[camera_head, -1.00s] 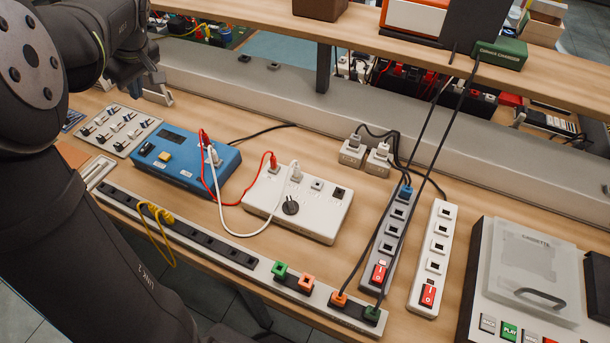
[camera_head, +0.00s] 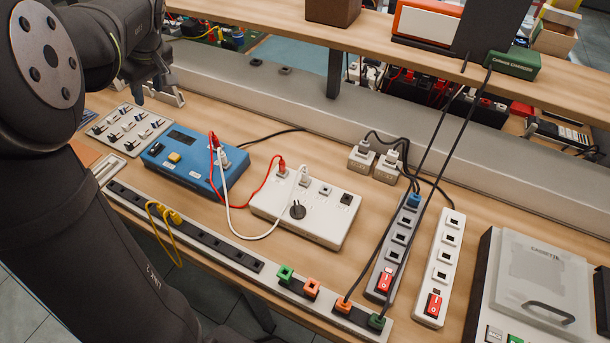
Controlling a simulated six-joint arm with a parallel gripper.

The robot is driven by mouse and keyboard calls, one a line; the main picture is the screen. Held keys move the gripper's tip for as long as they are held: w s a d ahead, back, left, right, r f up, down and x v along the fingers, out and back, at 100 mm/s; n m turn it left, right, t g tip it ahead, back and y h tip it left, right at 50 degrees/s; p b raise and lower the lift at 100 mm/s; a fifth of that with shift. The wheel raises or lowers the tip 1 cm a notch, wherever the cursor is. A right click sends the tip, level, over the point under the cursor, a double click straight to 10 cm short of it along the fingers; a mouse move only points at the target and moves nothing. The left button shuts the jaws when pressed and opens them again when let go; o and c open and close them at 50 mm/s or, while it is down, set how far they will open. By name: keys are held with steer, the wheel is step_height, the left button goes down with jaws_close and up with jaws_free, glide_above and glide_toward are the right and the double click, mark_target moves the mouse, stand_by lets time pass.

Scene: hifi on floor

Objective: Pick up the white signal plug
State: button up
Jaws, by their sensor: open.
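A white cable joins a white plug (camera_head: 224,159) on the blue box (camera_head: 178,180) to another white plug (camera_head: 304,176) in the white box (camera_head: 328,222). I cannot tell which of the two is the signal plug. Both stand upright in their sockets. A red cable with red plugs (camera_head: 281,165) runs beside the white one. My gripper (camera_head: 161,98) is open and empty at the upper left. It is above and behind the panel of small switches and the blue box, well apart from both white plugs.
A long socket rail (camera_head: 210,243) runs along the front edge. A grey power strip (camera_head: 396,250) and a white power strip (camera_head: 442,262) stand right of the white box. A cassette unit (camera_head: 535,290) fills the right. A shelf (camera_head: 290,30) overhangs the back, with black cables hanging down.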

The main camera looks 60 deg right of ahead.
steer(key=m+g, duration=0.4)
steer(key=m, duration=1.4)
glide_above(305, 172)
step_height(305, 172, down, 3)
steer(key=shift+g, duration=0.3)
steer(key=f, duration=1.1)
steer(key=shift+s+a+f, duration=0.2)
steer(key=shift+s+a, duration=0.1)
steer(key=shift+s, duration=0.1)
steer(key=shift+w+d+f, duration=0.1)
steer(key=shift+w+f, duration=0.05)
steer(key=shift+f, duration=0.9)
steer(key=shift+w+d+f, duration=0.1)
steer(key=shift+f, duration=0.95)
steer(key=shift+w+d+f, duration=0.1)
steer(key=shift+w+f, duration=0.05)
steer(key=shift+f, duration=0.9)
jaws_close()
